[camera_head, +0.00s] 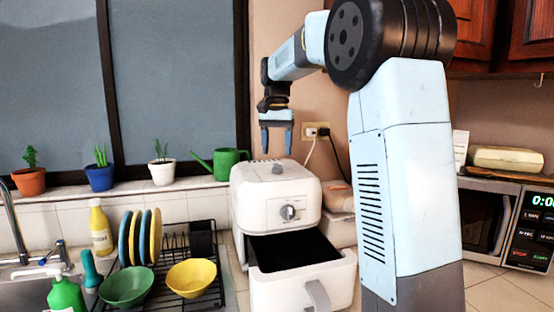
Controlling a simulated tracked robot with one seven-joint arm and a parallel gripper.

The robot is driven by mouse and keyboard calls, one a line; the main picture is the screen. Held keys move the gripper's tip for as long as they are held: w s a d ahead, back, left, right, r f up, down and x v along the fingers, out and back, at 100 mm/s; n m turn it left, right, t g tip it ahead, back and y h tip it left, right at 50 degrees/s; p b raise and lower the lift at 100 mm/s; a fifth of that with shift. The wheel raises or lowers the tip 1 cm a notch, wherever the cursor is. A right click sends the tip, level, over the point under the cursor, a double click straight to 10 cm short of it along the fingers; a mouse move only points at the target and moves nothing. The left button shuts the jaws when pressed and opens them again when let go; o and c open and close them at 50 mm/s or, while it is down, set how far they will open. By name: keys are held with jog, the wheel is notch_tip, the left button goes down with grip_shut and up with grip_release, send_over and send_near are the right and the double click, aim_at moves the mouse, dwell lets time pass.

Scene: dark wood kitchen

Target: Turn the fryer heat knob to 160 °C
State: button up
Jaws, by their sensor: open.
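The white air fryer (250,205) stands on the counter in the middle of the head view. Its heat knob (289,212) is a grey dial on the upper front face; its markings are too small to read. A second small grey knob (278,168) sits on the fryer's top. The fryer drawer (275,291) is pulled out, with a dark, seemingly empty inside. My gripper (277,139) points down above the fryer's top, open and empty, with its fingers apart from the fryer and above and behind the front knob.
A dish rack (205,290) with plates, a green bowl (126,286) and a yellow bowl (191,277) stands left of the fryer. A green watering can (228,163) is on the sill behind. A microwave (500,225) stands at the right.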

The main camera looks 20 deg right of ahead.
aim_at(277, 164)
notch_tip(277, 164, up, 9)
dwell(0.3)
jog(key=s+f+n+t, duration=0.1)
jog(key=s+f+n, duration=0.1)
jog(key=s, duration=0.7)
jog(key=s+f+n+t, duration=0.1)
jog(key=s+f+t, duration=0.15)
jog(key=s, duration=0.65)
jog(key=s+f+n+t, duration=0.2)
jog(key=s+f+n, duration=0.1)
jog(key=s+f, duration=1.1)
jog(key=shift+s+d+f, duration=0.15)
jog(key=shift+s+d, duration=0.05)
jog(key=shift+s, duration=0.85)
